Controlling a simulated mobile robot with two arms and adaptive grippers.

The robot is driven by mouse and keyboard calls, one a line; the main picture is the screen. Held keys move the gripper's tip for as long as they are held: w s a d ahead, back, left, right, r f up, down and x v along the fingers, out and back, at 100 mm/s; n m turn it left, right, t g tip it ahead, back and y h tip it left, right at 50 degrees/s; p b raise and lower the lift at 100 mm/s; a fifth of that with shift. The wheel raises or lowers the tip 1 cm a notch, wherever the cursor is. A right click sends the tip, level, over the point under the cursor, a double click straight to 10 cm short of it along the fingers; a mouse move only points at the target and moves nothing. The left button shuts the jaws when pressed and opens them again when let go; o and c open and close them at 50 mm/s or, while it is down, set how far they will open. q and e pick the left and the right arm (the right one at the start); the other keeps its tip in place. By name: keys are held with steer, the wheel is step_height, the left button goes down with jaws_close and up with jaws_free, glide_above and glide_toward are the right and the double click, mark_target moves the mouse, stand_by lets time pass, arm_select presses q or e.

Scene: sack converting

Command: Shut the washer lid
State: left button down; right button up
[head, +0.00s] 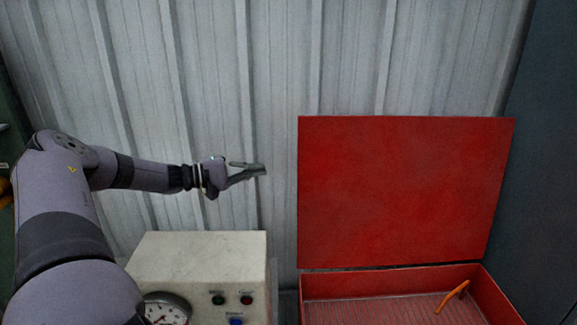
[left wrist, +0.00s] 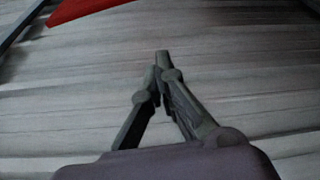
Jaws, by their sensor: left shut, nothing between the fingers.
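The red washer lid (head: 400,192) stands open, raised nearly upright at the back of the red washer basin (head: 488,290) in the head view. Its edge also shows at the top left of the left wrist view (left wrist: 88,9). My left gripper (head: 262,169) is shut and empty, to the left of the lid's left edge and apart from it, in front of the corrugated wall. Its closed fingers also show in the left wrist view (left wrist: 162,58). My right gripper is in neither view. The basin's near part is cut off by the frame.
A cream control box (head: 205,252) with a gauge (head: 166,310) and several buttons stands below my left arm, left of the basin. An orange handle-like piece (head: 452,297) rises inside the basin. A corrugated metal wall (head: 220,75) is behind; a dark panel (head: 545,150) stands at the right.

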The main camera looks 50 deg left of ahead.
arm_select(q)
steer(key=w+d, duration=0.6)
steer(key=d, duration=0.1)
steer(key=shift+r+p, duration=0.2)
steer(key=shift+p, duration=0.2)
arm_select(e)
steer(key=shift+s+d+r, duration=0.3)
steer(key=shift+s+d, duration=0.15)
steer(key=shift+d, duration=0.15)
arm_select(q)
steer(key=shift+d, duration=0.1)
